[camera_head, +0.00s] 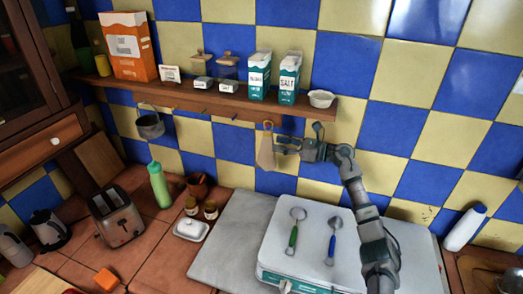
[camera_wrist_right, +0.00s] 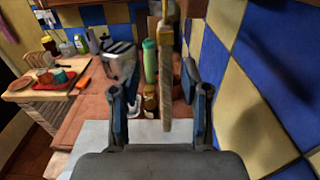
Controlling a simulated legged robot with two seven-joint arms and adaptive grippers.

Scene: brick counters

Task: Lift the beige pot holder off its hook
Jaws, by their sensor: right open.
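The beige pot holder (camera_head: 265,150) hangs upright from a hook under the wall shelf, against the tiles. In the right wrist view the pot holder (camera_wrist_right: 167,85) shows edge-on as a narrow upright strip between the two fingers. My right gripper (camera_head: 281,146) is at the right side of the pot holder, level with its upper part. In the wrist view my right gripper (camera_wrist_right: 158,80) is open, with visible gaps between the fingers and the pot holder. The hook's contact with the loop is too small to make out. My left gripper is not in view.
The wooden shelf (camera_head: 210,100) above holds salt cartons (camera_head: 289,79), jars and a small white bowl (camera_head: 321,98). A small pot (camera_head: 150,125) hangs further left.

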